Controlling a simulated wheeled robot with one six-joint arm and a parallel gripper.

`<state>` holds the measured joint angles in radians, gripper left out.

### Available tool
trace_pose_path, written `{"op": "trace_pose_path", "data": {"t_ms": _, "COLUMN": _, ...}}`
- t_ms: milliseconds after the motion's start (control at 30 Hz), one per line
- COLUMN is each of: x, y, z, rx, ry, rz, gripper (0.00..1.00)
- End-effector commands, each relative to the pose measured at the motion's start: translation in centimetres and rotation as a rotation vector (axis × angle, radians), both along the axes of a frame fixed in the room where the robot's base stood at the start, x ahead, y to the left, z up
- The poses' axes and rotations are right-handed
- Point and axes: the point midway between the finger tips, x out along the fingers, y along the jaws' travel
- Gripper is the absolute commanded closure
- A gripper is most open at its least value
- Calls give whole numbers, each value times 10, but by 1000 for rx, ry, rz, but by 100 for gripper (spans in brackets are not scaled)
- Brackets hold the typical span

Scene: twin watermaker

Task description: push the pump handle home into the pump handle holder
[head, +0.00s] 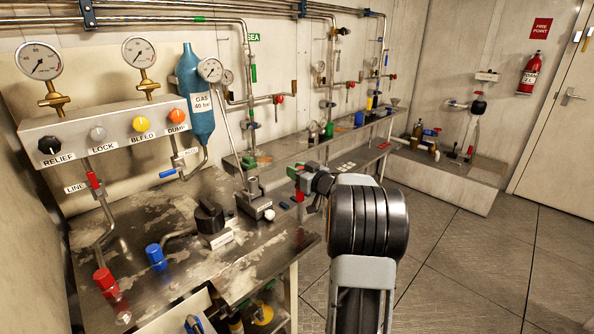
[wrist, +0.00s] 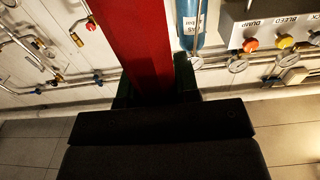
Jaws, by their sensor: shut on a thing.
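My gripper (head: 302,184) is in the middle of the head view, above the right edge of the metal bench. It is shut on the red pump handle (wrist: 138,42), which extends away from the green finger pads in the wrist view. In the head view only a small red part of the handle (head: 292,172) shows at the fingers. A metal block with a short upright socket (head: 253,188) stands on the bench, left of my gripper and apart from it. It looks like the pump handle holder. The far end of the handle is out of sight.
A black knob (head: 209,216) stands on the bench left of the block. A gauge (head: 210,70) on a thin stem rises behind it. A blue gas bottle (head: 196,100) and a valve panel (head: 110,130) are at the left. Open floor (head: 460,260) lies to the right.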

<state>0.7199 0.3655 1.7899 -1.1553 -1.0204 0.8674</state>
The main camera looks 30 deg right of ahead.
Motion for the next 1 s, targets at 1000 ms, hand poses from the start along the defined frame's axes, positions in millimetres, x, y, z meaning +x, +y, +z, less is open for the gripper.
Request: {"op": "trace_pose_path", "data": {"t_ms": 1000, "x": 0, "y": 0, "z": -26, "rx": 0, "ry": -1, "rz": 1, "gripper": 87}}
